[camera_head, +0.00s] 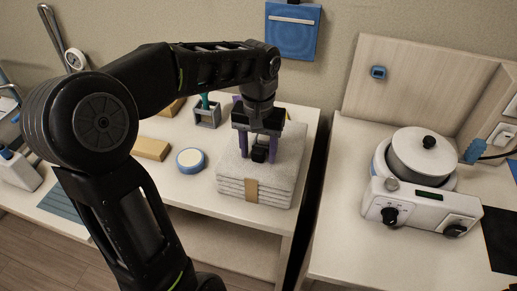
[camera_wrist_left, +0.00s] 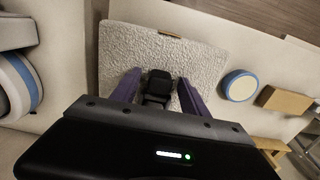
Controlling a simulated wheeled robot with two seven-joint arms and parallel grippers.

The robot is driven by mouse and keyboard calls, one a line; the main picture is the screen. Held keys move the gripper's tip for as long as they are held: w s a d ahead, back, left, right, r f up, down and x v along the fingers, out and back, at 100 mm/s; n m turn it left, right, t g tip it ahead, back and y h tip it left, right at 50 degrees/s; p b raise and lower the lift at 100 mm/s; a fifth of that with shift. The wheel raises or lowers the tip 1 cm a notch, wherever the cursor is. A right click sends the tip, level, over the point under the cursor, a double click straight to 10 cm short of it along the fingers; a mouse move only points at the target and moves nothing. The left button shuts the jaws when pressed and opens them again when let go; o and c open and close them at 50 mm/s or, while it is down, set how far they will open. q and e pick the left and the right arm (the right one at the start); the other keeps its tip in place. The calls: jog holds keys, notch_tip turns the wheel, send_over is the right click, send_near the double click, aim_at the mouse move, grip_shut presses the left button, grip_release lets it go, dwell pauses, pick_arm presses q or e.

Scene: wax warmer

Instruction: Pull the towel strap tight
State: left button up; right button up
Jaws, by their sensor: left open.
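A stack of folded grey-white towels (camera_head: 285,165) lies on the left table. A tan strap (camera_head: 251,190) shows on its front side. A black buckle-like piece (camera_head: 259,154) sits on top, and it also shows in the left wrist view (camera_wrist_left: 158,84). My left gripper (camera_head: 259,147) points down over the towels, its purple fingers open on either side of the black piece. In the left wrist view a finger stands on each side of that piece; I cannot tell whether they touch it. The strap's run over the top is mostly hidden. My right gripper is not in view.
A blue-and-white round tin (camera_head: 191,160) and a tan block (camera_head: 151,148) lie left of the towels. A small grey holder (camera_head: 207,116) stands behind. A wax warmer (camera_head: 420,185) stands on the right table, across a gap. A blue pouch (camera_head: 291,32) hangs on the wall.

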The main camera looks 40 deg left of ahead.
pick_arm(q)
jog(key=shift+c, duration=0.4)
grip_shut()
dwell(0.9)
